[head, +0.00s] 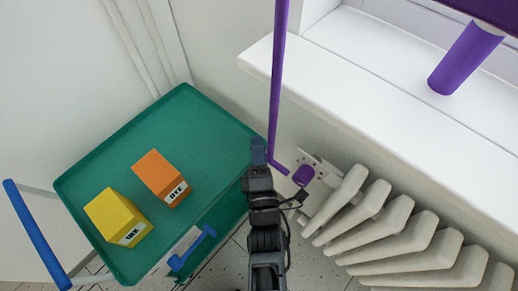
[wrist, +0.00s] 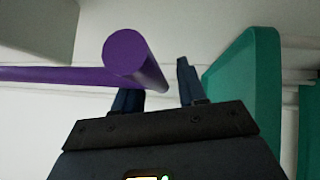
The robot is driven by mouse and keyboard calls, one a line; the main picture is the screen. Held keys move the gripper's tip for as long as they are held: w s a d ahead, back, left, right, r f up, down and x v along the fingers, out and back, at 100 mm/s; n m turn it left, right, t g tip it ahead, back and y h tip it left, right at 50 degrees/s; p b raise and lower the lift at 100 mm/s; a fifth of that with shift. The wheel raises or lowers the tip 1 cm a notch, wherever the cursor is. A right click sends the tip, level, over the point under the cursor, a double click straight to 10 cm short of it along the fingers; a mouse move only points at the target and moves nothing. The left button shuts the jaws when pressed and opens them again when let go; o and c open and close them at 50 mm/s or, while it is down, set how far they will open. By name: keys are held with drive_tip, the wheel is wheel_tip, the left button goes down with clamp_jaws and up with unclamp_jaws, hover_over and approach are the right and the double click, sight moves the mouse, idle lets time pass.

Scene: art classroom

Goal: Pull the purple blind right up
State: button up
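A strip of the purple blind (head: 496,10) shows at the top right of the head view. A long purple rod (head: 277,80) hangs down beside the sill and bends near its lower end. In the wrist view, a purple bar with a round end (wrist: 124,52) points toward the camera, with another purple length (wrist: 50,76) running left. My gripper (head: 258,150) is at the rod's lower end; in the wrist view its two fingers (wrist: 158,88) stand apart. The bar shows partly between them, nearer the left finger. I cannot tell whether they touch.
A green cart (head: 100,170) with a yellow box (head: 117,217) and an orange box (head: 160,177) stands left. A white radiator (head: 400,245) and sill (head: 350,100) are right. A purple knob (head: 303,175) sits on a wall plate; a thick purple cylinder (head: 465,60) is above the sill.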

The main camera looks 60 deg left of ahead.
clamp_jaws()
idle(0.3)
wheel_tip(320, 180, up, 14)
drive_tip(key=p, duration=0.8)
drive_tip(key=shift+r, duration=0.15)
drive_tip(key=shift+o, duration=0.2)
unclamp_jaws()
